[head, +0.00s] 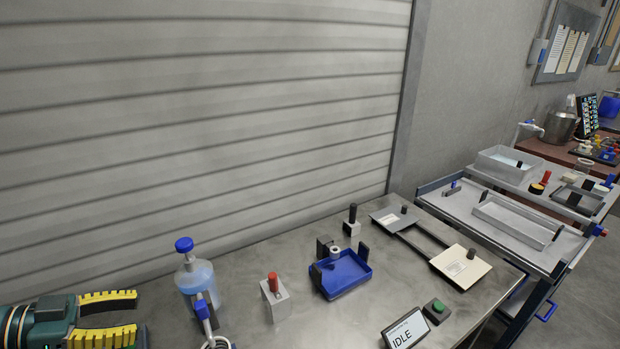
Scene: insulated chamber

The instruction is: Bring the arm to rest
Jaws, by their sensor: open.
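My gripper (133,314) shows at the bottom left of the head view. It has a dark green body and two yellow ribbed fingers that point right. The fingers are apart, with nothing visible between them. It is to the left of a bottle of pale blue liquid with a blue cap (196,278) and looks apart from it. The rest of my arm is cut off by the picture's edge.
A metal table holds a grey block with a red knob (275,298), a blue tray (362,272), a framed plate (467,270), a green button (437,307) and an IDLE sign (405,331). A trolley (452,213) stands right. A slatted wall (200,110) rises behind.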

